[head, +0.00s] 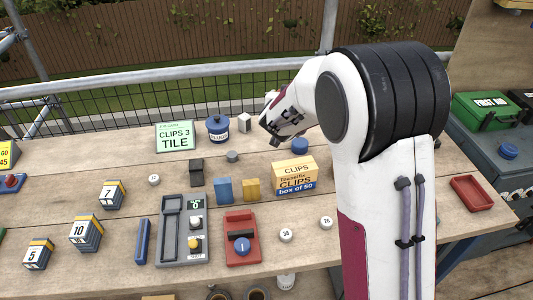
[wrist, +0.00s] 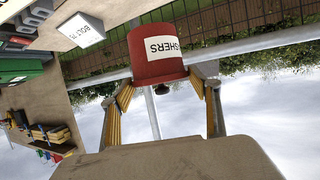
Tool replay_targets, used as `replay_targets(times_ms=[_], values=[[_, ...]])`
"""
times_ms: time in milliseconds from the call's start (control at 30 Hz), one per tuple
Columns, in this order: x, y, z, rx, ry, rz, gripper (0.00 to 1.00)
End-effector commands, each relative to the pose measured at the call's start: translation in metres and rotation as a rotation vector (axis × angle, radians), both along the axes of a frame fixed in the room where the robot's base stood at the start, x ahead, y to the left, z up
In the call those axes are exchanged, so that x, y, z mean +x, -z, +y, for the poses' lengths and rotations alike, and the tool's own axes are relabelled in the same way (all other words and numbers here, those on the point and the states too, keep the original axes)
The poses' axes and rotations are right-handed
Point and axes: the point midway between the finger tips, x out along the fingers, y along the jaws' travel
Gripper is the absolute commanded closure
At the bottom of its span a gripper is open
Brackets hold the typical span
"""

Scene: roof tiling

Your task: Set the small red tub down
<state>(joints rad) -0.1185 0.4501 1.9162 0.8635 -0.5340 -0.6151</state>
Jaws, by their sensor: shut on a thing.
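The small red tub (wrist: 157,55) shows in the wrist view, upside down in that picture, with a white label ending in "SHERS" and a dark knob at its lower side. My gripper (wrist: 161,82) is shut on the tub, one yellow-padded finger at each side of it. In the head view my arm hides the tub and the fingertips. I cannot tell whether the tub touches anything beneath it.
In the head view a blue tub (head: 217,128), a white box (head: 244,121) and a green CLIPS sign (head: 175,136) stand along the bench's back. A clips box (head: 295,177) and a red tray (head: 473,193) stand nearer. Bare wood (head: 390,225) lies beside my arm.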

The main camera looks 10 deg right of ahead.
Motion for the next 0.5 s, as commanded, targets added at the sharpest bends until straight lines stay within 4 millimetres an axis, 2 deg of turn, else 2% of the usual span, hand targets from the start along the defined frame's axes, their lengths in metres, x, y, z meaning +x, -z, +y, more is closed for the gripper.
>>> replay_targets(times_ms=[500], values=[[0.033,0.002,0.015,0.000,0.152,-0.001,0.79]])
